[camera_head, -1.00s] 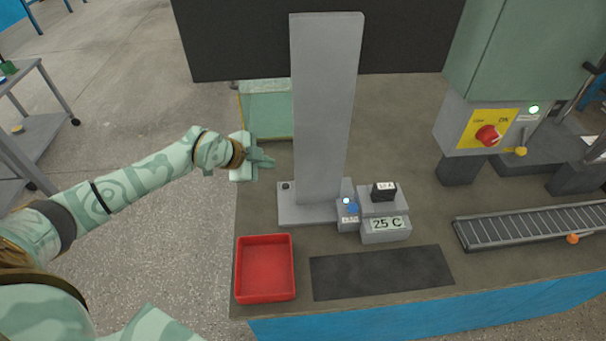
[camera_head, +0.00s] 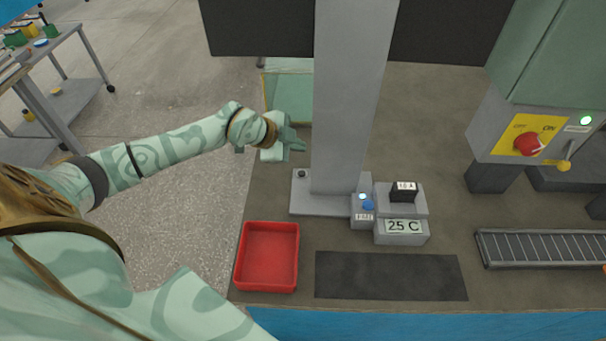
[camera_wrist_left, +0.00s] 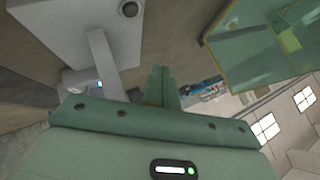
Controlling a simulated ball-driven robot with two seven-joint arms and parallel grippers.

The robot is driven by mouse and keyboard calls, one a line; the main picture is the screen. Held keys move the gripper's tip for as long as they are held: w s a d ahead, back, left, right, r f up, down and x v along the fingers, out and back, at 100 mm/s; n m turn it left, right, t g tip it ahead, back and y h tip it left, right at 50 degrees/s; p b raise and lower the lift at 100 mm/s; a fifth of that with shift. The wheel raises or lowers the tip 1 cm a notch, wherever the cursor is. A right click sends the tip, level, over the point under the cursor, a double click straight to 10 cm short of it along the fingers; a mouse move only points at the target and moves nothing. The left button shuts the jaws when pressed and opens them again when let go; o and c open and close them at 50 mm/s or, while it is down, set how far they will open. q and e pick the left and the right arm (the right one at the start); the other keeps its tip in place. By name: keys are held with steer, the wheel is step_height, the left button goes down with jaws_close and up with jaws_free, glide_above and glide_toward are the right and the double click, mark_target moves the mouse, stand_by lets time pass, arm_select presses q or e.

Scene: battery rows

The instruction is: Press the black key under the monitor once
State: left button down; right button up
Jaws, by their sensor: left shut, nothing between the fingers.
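The black key (camera_head: 302,174) is a small dark round button on the left end of the monitor stand's grey base (camera_head: 325,207). It also shows at the top of the left wrist view (camera_wrist_left: 129,9). The monitor (camera_head: 262,28) is a dark panel on a tall grey column (camera_head: 348,100). My left gripper (camera_head: 302,147) is shut and empty. It appears just above the key in the head view, apart from it. In the left wrist view its closed fingers (camera_wrist_left: 161,84) point up the picture, with the key ahead and to the left. My right gripper is out of view.
A red tray (camera_head: 268,290) and a dark mat (camera_head: 390,277) lie along the front. A yellow-edged green panel (camera_head: 287,95) is behind the gripper.

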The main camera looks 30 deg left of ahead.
arm_select(q)
steer(key=b, duration=0.4)
glide_above(302, 174)
steer(key=f, duration=0.3)
steer(key=a+f, duration=0.1)
steer(key=f, duration=0.1)
steer(key=shift+s+f, duration=0.2)
steer(key=shift+s, duration=0.15)
steer(key=shift+f, duration=0.8)
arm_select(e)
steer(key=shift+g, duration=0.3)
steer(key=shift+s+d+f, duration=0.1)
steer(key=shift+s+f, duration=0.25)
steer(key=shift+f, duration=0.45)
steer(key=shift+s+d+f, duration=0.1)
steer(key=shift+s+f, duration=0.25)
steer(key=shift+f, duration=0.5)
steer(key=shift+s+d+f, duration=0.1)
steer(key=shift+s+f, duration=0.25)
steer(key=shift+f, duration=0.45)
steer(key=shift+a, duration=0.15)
arm_select(q)
steer(key=shift+f, duration=0.1)
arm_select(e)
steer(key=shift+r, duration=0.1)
arm_select(q)
steer(key=shift+f, duration=0.25)
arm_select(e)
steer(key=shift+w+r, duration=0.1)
